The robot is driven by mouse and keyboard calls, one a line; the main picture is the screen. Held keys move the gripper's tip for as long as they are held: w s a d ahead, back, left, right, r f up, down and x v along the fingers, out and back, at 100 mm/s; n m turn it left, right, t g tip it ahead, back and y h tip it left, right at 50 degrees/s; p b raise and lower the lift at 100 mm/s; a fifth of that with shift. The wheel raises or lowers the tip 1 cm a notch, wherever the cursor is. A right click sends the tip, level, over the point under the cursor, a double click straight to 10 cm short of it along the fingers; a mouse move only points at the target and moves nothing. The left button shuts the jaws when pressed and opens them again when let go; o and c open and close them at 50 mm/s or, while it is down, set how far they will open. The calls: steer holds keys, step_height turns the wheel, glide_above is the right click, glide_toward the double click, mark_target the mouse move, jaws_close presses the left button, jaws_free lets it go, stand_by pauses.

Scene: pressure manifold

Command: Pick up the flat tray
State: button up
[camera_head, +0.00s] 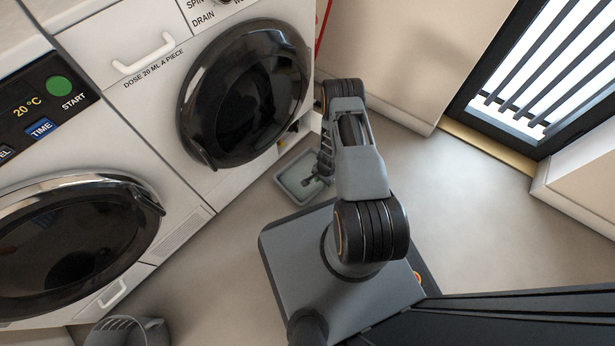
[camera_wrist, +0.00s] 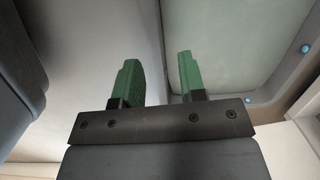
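The flat tray (camera_head: 287,183), shallow and pale grey-green with a light rim, lies on the floor at the foot of the right washing machine. My gripper (camera_head: 311,182) is low over its right side, partly hidden by my arm. In the wrist view, the two green fingers (camera_wrist: 158,78) are apart with a gap between them. The tray (camera_wrist: 232,45) fills the upper right there, with blue dots along its far rim. Its near edge runs through the gap between the fingers. Whether the fingers touch it I cannot tell.
Two white washing machines with dark round doors, the right door (camera_head: 245,95) and the left door (camera_head: 75,240), line the left side. A grey basket (camera_head: 125,332) stands at the bottom left. A beige wall (camera_head: 385,50) is beyond my arm. The floor (camera_head: 470,220) at right is clear.

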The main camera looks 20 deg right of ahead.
step_height(320, 180, down, 5)
steer(key=b, duration=0.3)
steer(key=shift+r, duration=0.1)
steer(key=shift+r, duration=0.1)
jaws_close()
